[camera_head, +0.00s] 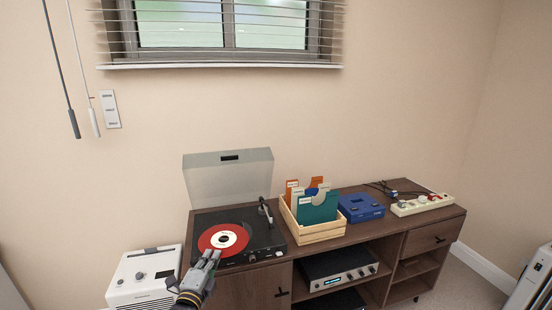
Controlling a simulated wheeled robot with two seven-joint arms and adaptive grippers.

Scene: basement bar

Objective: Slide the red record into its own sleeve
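The red record (208,240) with a white label lies flat on the black turntable (262,235), whose clear lid stands open. A wooden crate (318,234) to its right holds several upright sleeves. A teal sleeve (318,208) stands at the front, with an orange sleeve (291,186), cream ones and a blue one behind it. I cannot tell which sleeve belongs to the record. My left gripper (212,256) is at the record's near edge, its fingertips overlapping the edge in the picture. Whether it touches or grips the record is unclear. My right gripper is out of view.
The wooden cabinet (385,232) also carries a blue box (361,208) and a power strip (421,204) with cables, right of the crate. The tonearm (265,211) is at the turntable's right side. A white appliance (145,278) stands left of the cabinet.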

